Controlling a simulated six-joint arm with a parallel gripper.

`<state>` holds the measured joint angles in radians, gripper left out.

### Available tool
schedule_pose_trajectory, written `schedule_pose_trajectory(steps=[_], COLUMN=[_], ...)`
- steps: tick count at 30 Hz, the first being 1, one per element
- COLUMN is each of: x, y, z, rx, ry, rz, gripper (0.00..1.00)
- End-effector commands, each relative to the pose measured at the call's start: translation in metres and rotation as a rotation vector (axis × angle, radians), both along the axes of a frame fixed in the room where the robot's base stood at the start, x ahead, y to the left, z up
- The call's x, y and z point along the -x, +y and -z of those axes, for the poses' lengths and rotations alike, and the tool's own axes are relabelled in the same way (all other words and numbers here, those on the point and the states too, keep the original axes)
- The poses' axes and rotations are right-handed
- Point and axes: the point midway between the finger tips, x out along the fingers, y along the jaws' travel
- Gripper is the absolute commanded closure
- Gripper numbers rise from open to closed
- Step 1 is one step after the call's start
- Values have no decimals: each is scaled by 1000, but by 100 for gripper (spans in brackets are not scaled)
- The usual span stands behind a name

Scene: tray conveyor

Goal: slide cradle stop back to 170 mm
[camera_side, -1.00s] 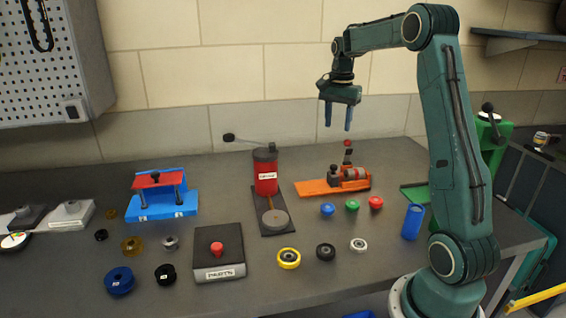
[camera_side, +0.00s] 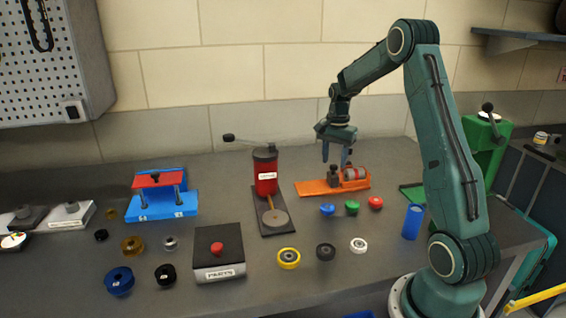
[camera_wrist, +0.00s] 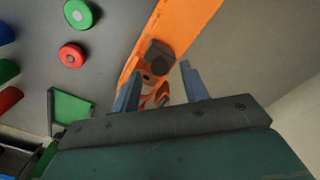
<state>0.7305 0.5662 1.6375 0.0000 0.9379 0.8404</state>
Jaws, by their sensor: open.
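The orange cradle (camera_side: 312,188) lies on the bench right of centre in the side view. A dark block with a knob, which looks like the stop (camera_side: 333,176), stands on it beside a red and grey cylinder (camera_side: 355,174). My gripper (camera_side: 335,160) is open and empty, pointing down just above the cradle. In the wrist view the orange cradle (camera_wrist: 189,22) runs diagonally, and the dark stop (camera_wrist: 158,57) shows between and just beyond the fingertips of my gripper (camera_wrist: 159,70). I cannot tell any contact. No scale reading is legible.
A red press (camera_side: 265,175) with a long lever stands left of the cradle. Blue (camera_side: 327,209), green (camera_side: 351,206) and red (camera_side: 375,202) caps lie in front, with a blue cup (camera_side: 412,222) to the right. A green machine (camera_side: 487,145) stands farther right.

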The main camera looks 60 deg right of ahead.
Motion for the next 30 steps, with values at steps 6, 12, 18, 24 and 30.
schedule_pose_trajectory(steps=[6,12,18,24,30], x=[0,0,0,0,-3], y=[0,0,0,0,3], z=[14,17,16,16,16], rx=[0,0,0,0,0], ry=[0,0,0,0,0], rz=[0,0,0,0,-1], gripper=[55,55,69,100,100])
